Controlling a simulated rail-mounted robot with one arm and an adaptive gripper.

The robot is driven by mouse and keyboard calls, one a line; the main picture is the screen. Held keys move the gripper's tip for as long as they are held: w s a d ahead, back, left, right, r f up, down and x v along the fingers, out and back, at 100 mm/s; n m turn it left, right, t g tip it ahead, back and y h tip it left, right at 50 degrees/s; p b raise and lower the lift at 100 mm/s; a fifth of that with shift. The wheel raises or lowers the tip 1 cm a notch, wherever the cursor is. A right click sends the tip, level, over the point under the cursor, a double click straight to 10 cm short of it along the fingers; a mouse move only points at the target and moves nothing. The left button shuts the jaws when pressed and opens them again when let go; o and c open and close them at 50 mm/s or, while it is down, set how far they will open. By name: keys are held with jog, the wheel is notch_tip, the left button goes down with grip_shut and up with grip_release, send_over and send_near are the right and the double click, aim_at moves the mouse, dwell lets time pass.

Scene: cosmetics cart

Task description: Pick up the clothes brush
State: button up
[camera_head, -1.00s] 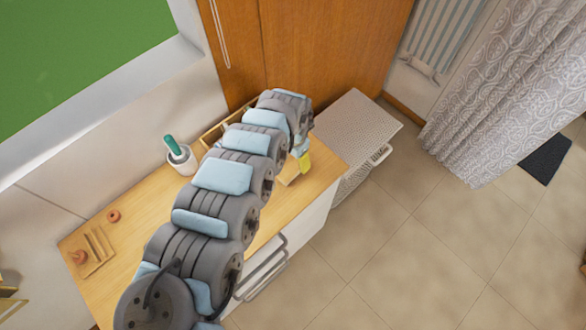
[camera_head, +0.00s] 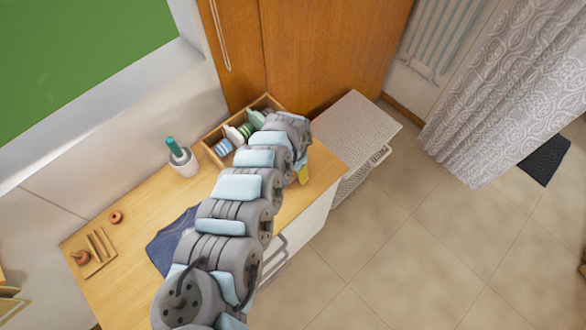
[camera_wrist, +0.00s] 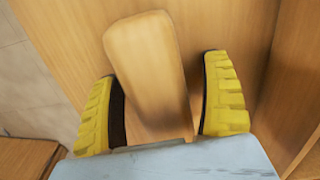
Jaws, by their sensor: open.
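In the wrist view, a smooth, light-wood piece with rounded corners, which looks like the clothes brush (camera_wrist: 148,65), lies between the fingers. No bristles show. My gripper (camera_wrist: 163,110) is open, with one yellow finger on each side of the wood. A gap shows on the right; on the left I cannot tell whether the finger touches it. In the head view, my gripper (camera_head: 303,172) is at the right end of the wooden cart top (camera_head: 130,210), mostly behind my arm. The brush cannot be made out there.
A wooden box (camera_head: 212,155) of striped and green items stands beside my arm at the back. A white cup (camera_head: 183,163) with a green-handled tool is left of it. A dark blue cloth (camera_head: 170,243) lies near the front. A white woven hamper (camera_head: 355,135) stands right of the cart.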

jog(key=c, duration=1.4)
jog(key=shift+o, duration=0.2)
jog(key=shift+r, duration=0.1)
notch_tip(320, 180, up, 10)
jog(key=shift+f, duration=0.1)
